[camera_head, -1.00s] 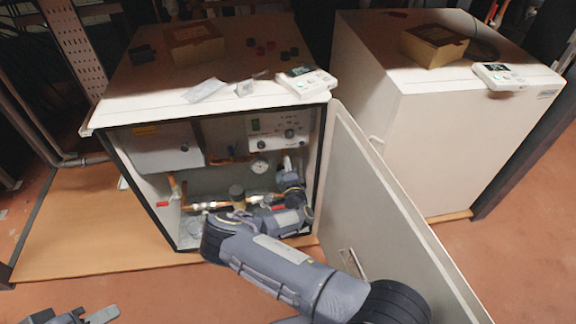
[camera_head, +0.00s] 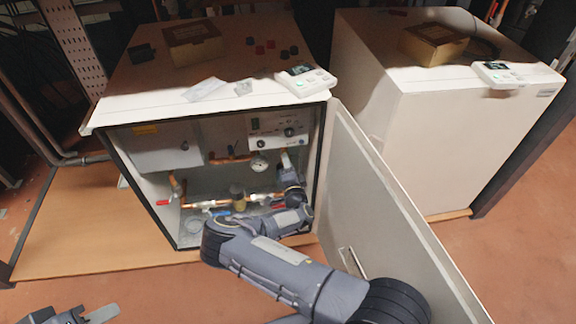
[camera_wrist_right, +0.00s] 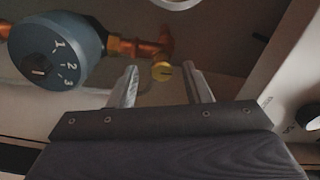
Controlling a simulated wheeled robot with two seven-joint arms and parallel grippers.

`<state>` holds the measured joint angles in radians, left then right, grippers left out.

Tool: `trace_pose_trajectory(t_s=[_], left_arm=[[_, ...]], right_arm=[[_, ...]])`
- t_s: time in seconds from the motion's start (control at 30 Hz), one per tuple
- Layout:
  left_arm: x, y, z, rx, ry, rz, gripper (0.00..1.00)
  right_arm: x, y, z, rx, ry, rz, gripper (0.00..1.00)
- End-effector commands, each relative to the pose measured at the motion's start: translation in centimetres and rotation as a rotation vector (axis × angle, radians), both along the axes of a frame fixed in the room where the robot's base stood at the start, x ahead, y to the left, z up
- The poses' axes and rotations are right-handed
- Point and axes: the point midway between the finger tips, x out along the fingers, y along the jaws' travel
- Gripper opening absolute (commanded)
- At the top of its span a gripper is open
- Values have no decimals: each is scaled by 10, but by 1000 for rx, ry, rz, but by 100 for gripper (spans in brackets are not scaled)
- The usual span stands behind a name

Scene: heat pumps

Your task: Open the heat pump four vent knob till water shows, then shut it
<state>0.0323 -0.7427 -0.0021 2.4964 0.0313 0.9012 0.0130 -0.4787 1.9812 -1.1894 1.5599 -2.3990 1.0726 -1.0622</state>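The open cabinet of the left heat pump (camera_head: 210,97) shows pipes, valves and a control panel inside. A small brass-yellow vent knob (camera_wrist_right: 162,72) sits on a copper fitting in the right wrist view. My right gripper (camera_wrist_right: 163,84) is open, its two fingers apart, one on each side of the knob in the picture. I cannot tell whether they touch it. In the head view my right gripper (camera_head: 285,160) is inside the cabinet below the panel, and the knob cannot be made out there. No water is visible. My left gripper (camera_head: 88,316) is partly in view at the bottom left, away from the cabinet.
A dark dial (camera_wrist_right: 55,48) marked 1, 2, 3 is close left of the fingers. A round gauge (camera_head: 259,165) and a control panel (camera_head: 279,131) are near the hand. The open door (camera_head: 385,215) stands right of my arm. A second, closed cabinet (camera_head: 440,130) stands further right.

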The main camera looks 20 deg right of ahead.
Motion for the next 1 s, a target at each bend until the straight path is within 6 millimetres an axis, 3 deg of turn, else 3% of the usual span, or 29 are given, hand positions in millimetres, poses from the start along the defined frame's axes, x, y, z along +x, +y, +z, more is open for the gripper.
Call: trace_pose_trajectory(t_s=[0.33,0.7,1.0], left_arm=[[0,0,3,0,0,0,36],[0,0,17,0,0,0,36],[0,0,19,0,0,0,36]], right_arm=[[-5,3,2,0,-1,3,44],[-62,17,2,-1,1,2,44],[-76,20,0,0,-1,1,44]])
